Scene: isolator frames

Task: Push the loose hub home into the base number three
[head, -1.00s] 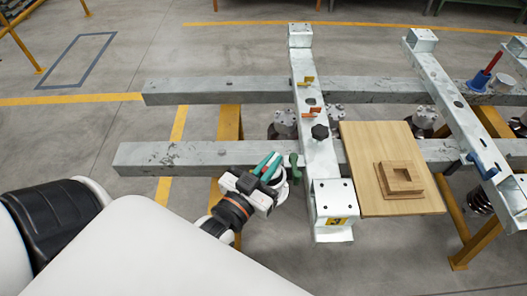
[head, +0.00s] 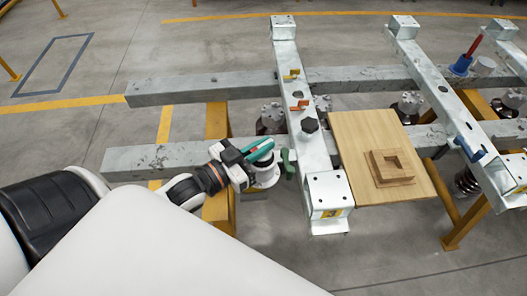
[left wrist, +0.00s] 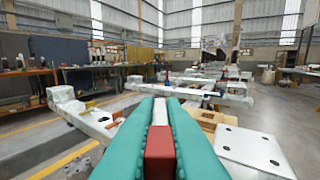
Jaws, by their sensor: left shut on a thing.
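My left gripper (head: 267,148), with teal fingers, is shut on a small red block (left wrist: 160,145), which shows between the fingers in the left wrist view. A white part lies just beyond the red one; I cannot tell whether it belongs to the held thing. In the head view a pale round part (head: 266,176) sits directly below the fingers, left of the near crossbeam end; the gripper partly covers it. I cannot tell whether it is the hub or base number three, or whether the held block touches it. A yellow number label (head: 331,213) marks the beam end. My right gripper is out of view.
A green lever (head: 288,162) stands close right of the fingers. A wooden board (head: 350,140) with a square wooden block (head: 390,167) lies to the right. Floor shows left of the frame.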

